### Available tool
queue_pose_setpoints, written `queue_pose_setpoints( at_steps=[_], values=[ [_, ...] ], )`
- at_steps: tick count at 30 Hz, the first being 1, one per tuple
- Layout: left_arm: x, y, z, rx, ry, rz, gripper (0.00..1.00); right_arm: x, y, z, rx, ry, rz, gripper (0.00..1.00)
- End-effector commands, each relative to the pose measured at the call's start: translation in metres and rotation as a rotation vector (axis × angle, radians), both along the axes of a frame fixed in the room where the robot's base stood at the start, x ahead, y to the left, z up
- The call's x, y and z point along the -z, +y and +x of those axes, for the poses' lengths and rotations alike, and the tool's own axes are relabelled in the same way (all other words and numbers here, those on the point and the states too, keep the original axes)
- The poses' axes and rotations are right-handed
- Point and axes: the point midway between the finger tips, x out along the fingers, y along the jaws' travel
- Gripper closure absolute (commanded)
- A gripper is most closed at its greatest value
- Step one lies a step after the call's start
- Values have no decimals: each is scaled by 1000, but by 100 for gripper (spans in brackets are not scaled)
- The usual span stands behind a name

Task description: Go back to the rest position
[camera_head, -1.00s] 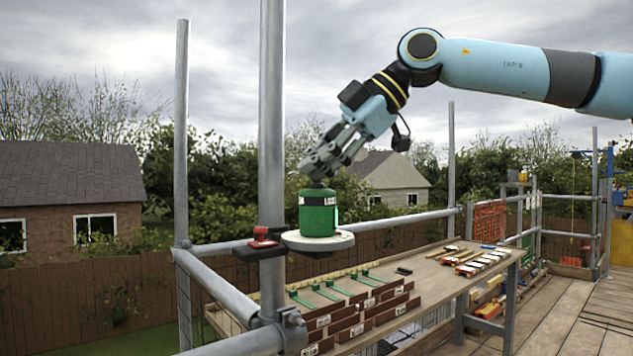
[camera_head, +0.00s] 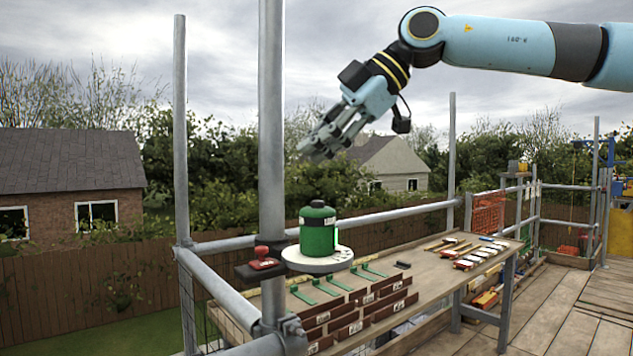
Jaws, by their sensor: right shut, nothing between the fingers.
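My right gripper (camera_head: 318,150) hangs in the air on the light-blue right arm (camera_head: 510,45), which comes in from the right. It is shut and empty, and its fingers point down and to the left. Below it and apart from it, a green canister (camera_head: 319,232) with a black cap stands upright on a round white disc (camera_head: 300,261) by the scaffold pole. My left gripper is not in view.
A tall scaffold pole (camera_head: 271,130) stands left of the gripper, with guard rails (camera_head: 400,213) behind the canister. A wooden bench (camera_head: 420,272) holds brown tiles (camera_head: 355,318), green brackets (camera_head: 328,286) and tools. A red object (camera_head: 263,260) sits on a dark bracket. Wooden decking (camera_head: 560,310) is clear at right.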

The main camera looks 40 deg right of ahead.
Motion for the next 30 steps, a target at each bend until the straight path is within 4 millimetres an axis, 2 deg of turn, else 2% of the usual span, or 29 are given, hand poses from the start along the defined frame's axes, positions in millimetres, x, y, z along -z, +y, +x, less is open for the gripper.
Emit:
queue_pose_setpoints(
  at_steps=[1, 3, 21, 23, 26, 29, 30],
  values=[
    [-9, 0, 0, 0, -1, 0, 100, -9, 0, 0, 1, 0, -1, 100],
    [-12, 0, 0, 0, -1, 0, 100, -13, 0, 0, 0, 0, 0, 100],
    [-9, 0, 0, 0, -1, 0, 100, -9, 0, 2, -2, -4, 12, 100],
    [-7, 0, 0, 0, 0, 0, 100, -4, -2, 7, -7, -15, 43, 100],
    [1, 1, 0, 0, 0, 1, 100, 11, -9, 26, -16, -67, 147, 100],
    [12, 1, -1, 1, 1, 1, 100, 39, -26, 54, 1, -153, 295, 100],
    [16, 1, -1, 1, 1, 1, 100, 55, -37, 65, 22, -194, 355, 100]
  ],
)
